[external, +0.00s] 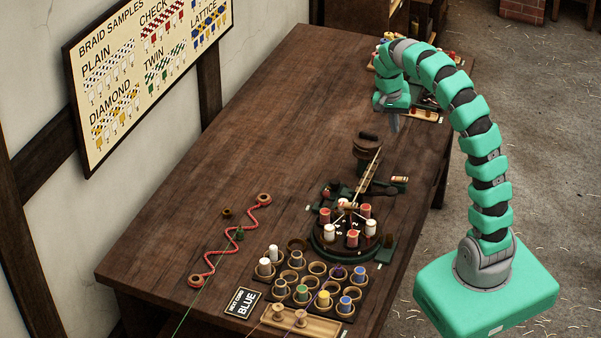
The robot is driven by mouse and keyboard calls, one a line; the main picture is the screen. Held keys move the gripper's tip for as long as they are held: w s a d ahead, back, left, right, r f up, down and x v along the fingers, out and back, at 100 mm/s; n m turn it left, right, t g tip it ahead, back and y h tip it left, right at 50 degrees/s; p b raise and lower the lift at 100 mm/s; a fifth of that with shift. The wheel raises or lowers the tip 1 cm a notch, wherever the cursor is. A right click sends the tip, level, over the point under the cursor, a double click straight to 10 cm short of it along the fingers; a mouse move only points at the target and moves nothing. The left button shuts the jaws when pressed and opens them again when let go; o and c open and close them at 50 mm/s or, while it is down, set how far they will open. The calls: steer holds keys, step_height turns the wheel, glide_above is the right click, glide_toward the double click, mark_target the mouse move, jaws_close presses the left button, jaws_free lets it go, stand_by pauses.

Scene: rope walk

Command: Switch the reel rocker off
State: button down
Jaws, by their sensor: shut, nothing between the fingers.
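The braiding machine (330,246) stands near the right edge of the table, a dark green round base carrying red and white bobbins. A dark reel (368,147) stands behind it, joined to it by a pale sloping strip. Small fittings (399,180) with a pale label sit right of the reel; I cannot tell which part is the reel rocker or how it is set. My gripper (395,125) points down over the far right part of the table, beyond the reel and apart from it. Its fingers are shut and empty.
A bobbin rack (262,284) and a sign reading BLUE (242,302) are at the near end. A red wavy cord (222,258) runs between wooden discs at left. Small items (428,115) lie near my gripper. The table's middle left (240,150) is clear.

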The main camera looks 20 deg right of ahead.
mark_target(403, 178)
steer(key=shift+s+a+f+m+g, duration=0.15)
steer(key=shift+s+f+g, duration=0.15)
steer(key=shift+f, duration=0.4)
steer(key=shift+s+f+m+g, duration=0.15)
steer(key=shift+s+f+g, duration=0.1)
steer(key=shift+f, duration=0.4)
steer(key=shift+f, duration=0.1)
steer(key=x, duration=1.4)
steer(key=shift+b, duration=0.35)
